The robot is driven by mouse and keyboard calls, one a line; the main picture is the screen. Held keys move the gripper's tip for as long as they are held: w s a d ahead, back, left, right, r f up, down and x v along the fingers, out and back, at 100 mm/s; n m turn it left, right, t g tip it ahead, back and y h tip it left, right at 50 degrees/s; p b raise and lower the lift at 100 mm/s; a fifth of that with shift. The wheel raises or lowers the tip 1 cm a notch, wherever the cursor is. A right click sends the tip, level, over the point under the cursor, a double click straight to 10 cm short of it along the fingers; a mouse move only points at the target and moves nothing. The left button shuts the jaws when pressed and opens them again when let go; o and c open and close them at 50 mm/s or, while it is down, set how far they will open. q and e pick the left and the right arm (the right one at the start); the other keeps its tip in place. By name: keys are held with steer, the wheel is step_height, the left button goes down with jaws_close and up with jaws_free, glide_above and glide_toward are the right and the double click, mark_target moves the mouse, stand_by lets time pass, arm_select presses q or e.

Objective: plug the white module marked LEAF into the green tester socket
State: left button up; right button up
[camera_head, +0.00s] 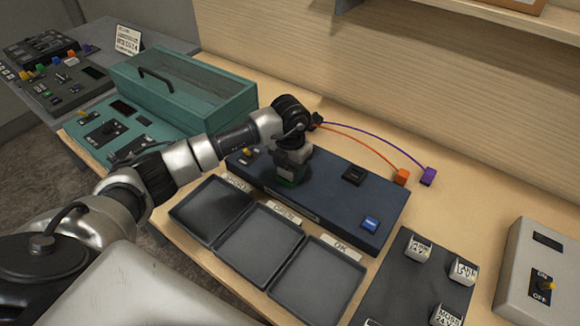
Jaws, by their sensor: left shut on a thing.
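My left gripper (289,166) points down over the left half of the dark blue tester (330,190). It is shut on a small pale module, mostly hidden by the fingers, whose marking I cannot read. The green socket (288,180) shows directly below the fingers. The module is at or just above the socket; I cannot tell whether it is seated. My right gripper is not in view.
Three empty dark trays (262,232) lie in front of the tester. Several white modules stand on a dark mat (400,275) at right. A switch box (540,270) is far right. Orange (401,177) and purple (429,177) plugs lie behind. A teal case (185,92) stands back left.

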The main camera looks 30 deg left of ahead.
arm_select(q)
steer(key=o, duration=1.4)
steer(key=shift+r, duration=0.15)
steer(key=shift+r+p, duration=2.2)
steer(key=shift+r, duration=1.2)
